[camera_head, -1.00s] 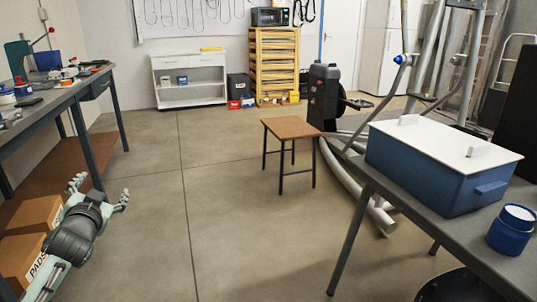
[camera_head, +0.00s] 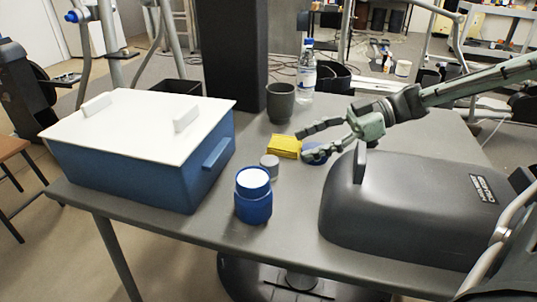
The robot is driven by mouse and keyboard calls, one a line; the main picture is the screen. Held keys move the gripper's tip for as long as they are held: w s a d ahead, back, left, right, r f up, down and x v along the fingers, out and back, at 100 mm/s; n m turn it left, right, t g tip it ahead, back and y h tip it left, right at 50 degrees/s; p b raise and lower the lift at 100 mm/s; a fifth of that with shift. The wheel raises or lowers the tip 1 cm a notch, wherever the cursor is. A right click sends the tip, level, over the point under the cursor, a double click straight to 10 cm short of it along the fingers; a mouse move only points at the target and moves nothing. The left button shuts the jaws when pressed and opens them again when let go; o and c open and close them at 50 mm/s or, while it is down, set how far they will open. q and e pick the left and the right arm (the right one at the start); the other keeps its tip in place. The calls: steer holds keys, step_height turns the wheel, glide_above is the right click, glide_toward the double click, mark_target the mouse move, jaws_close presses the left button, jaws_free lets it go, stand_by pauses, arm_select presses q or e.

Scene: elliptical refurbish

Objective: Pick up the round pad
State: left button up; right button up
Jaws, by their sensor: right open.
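A flat, round blue thing (camera_head: 316,153), which looks like the round pad, lies on the grey table, partly covered by a finger of my right gripper. My right gripper (camera_head: 303,145) reaches in from the right with its fingers spread open, over and beside the blue thing. Whether a finger touches it cannot be told. A yellow block (camera_head: 284,146) lies just left of the fingertips. My left gripper is out of view.
A small grey cylinder (camera_head: 269,167) and a blue jar with a white top (camera_head: 253,196) stand nearer. A blue bin with white lid (camera_head: 140,160) is left, a dark domed cover (camera_head: 410,205) right. A dark cup (camera_head: 280,102) and a water bottle (camera_head: 307,75) stand behind.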

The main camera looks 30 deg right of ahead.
mark_target(272, 159)
steer(key=shift+s+a+f, duration=0.15)
steer(key=shift+a+f, duration=0.2)
steer(key=shift+a, duration=0.05)
steer(key=shift+a+f, duration=0.15)
steer(key=shift+a, duration=0.25)
steer(key=b+x, duration=0.2)
steer(key=x, duration=0.3)
steer(key=shift+w+a, duration=0.3)
steer(key=shift+a, duration=0.05)
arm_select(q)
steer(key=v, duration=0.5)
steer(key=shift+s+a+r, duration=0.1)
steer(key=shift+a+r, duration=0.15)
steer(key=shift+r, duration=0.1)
arm_select(e)
steer(key=c, duration=1)
